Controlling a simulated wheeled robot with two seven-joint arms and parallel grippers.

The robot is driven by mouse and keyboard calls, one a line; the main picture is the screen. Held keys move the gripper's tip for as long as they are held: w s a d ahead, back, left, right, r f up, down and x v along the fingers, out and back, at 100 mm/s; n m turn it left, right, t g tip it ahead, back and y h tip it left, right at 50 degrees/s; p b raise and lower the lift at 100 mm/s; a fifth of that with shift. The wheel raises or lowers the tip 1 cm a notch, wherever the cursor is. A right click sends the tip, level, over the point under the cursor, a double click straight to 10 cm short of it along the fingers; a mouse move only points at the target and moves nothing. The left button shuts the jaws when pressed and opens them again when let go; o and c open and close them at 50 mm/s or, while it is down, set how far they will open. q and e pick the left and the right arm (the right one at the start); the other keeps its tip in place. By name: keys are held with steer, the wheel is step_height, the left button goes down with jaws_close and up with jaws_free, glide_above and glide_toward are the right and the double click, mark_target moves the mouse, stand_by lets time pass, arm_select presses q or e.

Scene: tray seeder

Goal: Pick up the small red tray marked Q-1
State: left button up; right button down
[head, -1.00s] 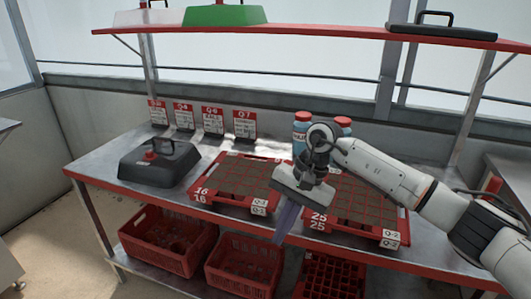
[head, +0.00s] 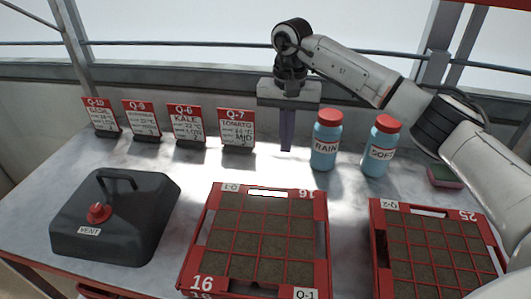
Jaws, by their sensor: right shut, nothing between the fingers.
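The small red tray marked Q-1 (head: 322,240) sits on the metal table in the lower middle of the head view. It is filled with brown soil in a grid of cells and carries the number 16. Its Q-1 label is at the front right corner, and its front edge is cut by the picture's bottom. My right gripper (head: 287,145) is above the back of the table, beyond the tray, fingers pointing down. It is shut with nothing in it, apart from the tray. My left gripper is not in view.
A second red tray marked Q-2 (head: 376,245) stands to the right. Bottles marked RAIN (head: 325,145) and SOFT (head: 379,150) stand behind, with a sponge (head: 444,177) at right. A black VENT lid (head: 115,215) is at left.

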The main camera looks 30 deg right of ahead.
steer(key=f, duration=0.9)
steer(key=shift+s, duration=0.4)
steer(key=shift+s+a+f+p, duration=0.15)
steer(key=shift+s+a+p, duration=0.1)
steer(key=shift+s+a, duration=0.2)
steer(key=shift+s+a+f+p, duration=0.15)
steer(key=shift+s+a+p, duration=0.15)
steer(key=shift+s, duration=0.25)
steer(key=shift+s+a, duration=0.35)
steer(key=shift+s, duration=0.05)
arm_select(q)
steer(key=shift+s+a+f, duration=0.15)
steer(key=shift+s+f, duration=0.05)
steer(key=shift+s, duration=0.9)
arm_select(e)
steer(key=shift+s+a, duration=0.1)
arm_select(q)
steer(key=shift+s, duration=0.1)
